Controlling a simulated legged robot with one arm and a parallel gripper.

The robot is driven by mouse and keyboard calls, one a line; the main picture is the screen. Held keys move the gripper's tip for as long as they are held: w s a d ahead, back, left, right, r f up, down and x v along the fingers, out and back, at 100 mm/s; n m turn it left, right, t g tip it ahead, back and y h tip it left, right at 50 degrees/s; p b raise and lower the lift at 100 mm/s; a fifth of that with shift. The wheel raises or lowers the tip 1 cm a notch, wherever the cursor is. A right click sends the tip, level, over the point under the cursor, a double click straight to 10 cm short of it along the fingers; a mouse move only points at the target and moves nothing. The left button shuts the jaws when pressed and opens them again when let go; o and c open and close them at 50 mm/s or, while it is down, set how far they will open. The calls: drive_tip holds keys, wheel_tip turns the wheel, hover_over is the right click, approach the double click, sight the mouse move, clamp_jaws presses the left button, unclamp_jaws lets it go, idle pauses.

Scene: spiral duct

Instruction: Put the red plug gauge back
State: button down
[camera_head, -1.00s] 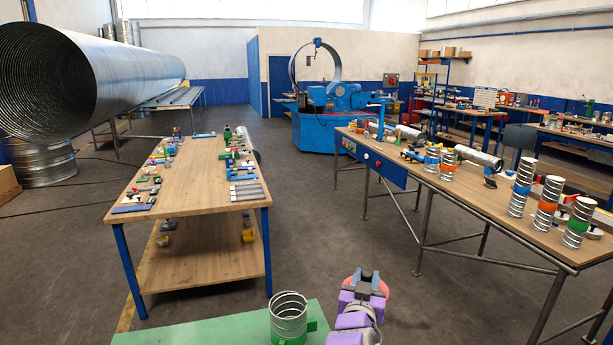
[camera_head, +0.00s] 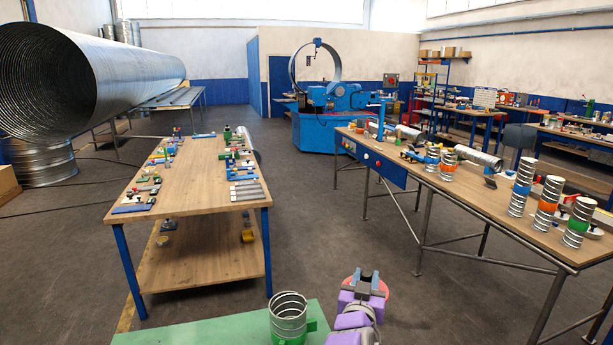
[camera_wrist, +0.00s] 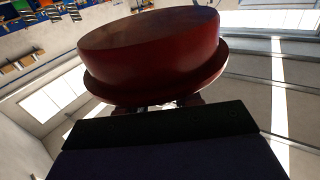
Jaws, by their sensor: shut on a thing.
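The red plug gauge (camera_wrist: 150,50) fills the upper middle of the wrist view, a round dark red body with a wider flange at its lower edge. My gripper (camera_head: 366,282) is shut on it at the bottom of the head view. There the red gauge (camera_head: 379,288) shows only as a small red edge around the grey jaws. In the wrist view the part between the fingers is mostly hidden behind the dark gripper body. The gauge is held in the air, right of a green surface.
A spiral duct piece with a green band (camera_head: 288,318) stands on the green surface (camera_head: 200,328), left of my gripper. A wooden table (camera_head: 205,185) with small parts is ahead left. A long bench (camera_head: 480,195) with banded duct pieces is at right. Open floor lies between them.

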drive_tip(key=shift+w+a+r+y, duration=0.2)
drive_tip(key=shift+w+a+y, duration=0.05)
drive_tip(key=shift+y, duration=0.05)
drive_tip(key=s+a+f+n+g+y, duration=0.1)
drive_tip(key=a+n+g+y, duration=0.1)
drive_tip(key=a+n+y, duration=0.5)
drive_tip(key=s+a+f+n+g+y, duration=0.15)
drive_tip(key=a+n+y, duration=0.25)
drive_tip(key=a+y, duration=0.45)
drive_tip(key=s+a+n+g+y, duration=0.3)
drive_tip(key=s+n+g+y, duration=0.1)
drive_tip(key=s, duration=0.4)
drive_tip(key=shift+s+a+n+g+y, duration=0.2)
drive_tip(key=shift+a+n+g+y, duration=0.1)
drive_tip(key=shift+a+g+y, duration=0.15)
drive_tip(key=shift+f, duration=0.1)
drive_tip(key=w+f+b, duration=0.1)
drive_tip(key=w+f, duration=0.1)
drive_tip(key=w, duration=0.6)
drive_tip(key=w+f+b, duration=0.1)
drive_tip(key=w+f, duration=0.1)
drive_tip(key=w, duration=0.6)
drive_tip(key=shift+d+f, duration=0.3)
